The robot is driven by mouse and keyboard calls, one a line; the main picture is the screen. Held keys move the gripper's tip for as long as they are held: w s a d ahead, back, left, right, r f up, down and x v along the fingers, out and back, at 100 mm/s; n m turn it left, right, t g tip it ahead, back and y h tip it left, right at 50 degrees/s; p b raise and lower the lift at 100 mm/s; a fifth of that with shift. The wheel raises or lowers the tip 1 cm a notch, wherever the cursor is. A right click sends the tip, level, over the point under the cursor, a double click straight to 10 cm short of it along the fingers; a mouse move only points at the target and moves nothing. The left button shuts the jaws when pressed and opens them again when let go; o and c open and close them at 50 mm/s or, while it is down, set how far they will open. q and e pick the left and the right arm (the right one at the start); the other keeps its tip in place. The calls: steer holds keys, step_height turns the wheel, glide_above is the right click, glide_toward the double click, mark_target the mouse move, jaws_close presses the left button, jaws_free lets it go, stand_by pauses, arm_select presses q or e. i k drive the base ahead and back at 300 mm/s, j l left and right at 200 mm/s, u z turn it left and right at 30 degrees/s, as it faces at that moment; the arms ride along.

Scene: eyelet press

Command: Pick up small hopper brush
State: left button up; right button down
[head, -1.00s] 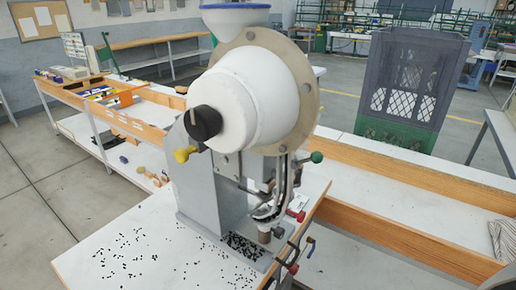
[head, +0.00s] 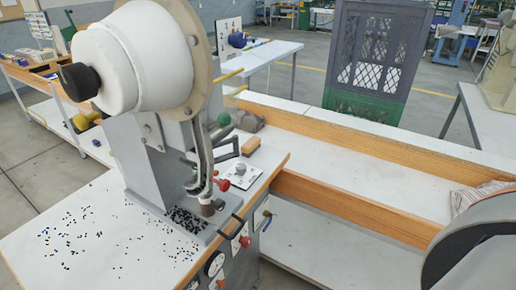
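No object in the head view is clearly the small hopper brush. A small wooden block (head: 251,145), possibly a brush, lies on the bench to the right of the eyelet press, beside a dark bent handle-like piece. Its underside is hidden. The press (head: 150,60) has a white drum-shaped hopper with a black knob and stands at the left of the picture. Neither of my grippers is in view.
Small black eyelets (head: 85,235) lie scattered on the white bench top left of the press. A white card (head: 241,174) with a grey knob is right of it. A mesh crate (head: 376,60) stands behind. A large dark rounded shape (head: 470,235) fills the lower right corner.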

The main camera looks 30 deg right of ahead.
mark_target(249, 147)
steer(key=l, duration=0.45)
steer(key=k+l+u, duration=0.1)
steer(key=l, duration=0.4)
steer(key=i+l, duration=0.1)
steer(key=l, duration=0.95)
steer(key=i+z, duration=0.05)
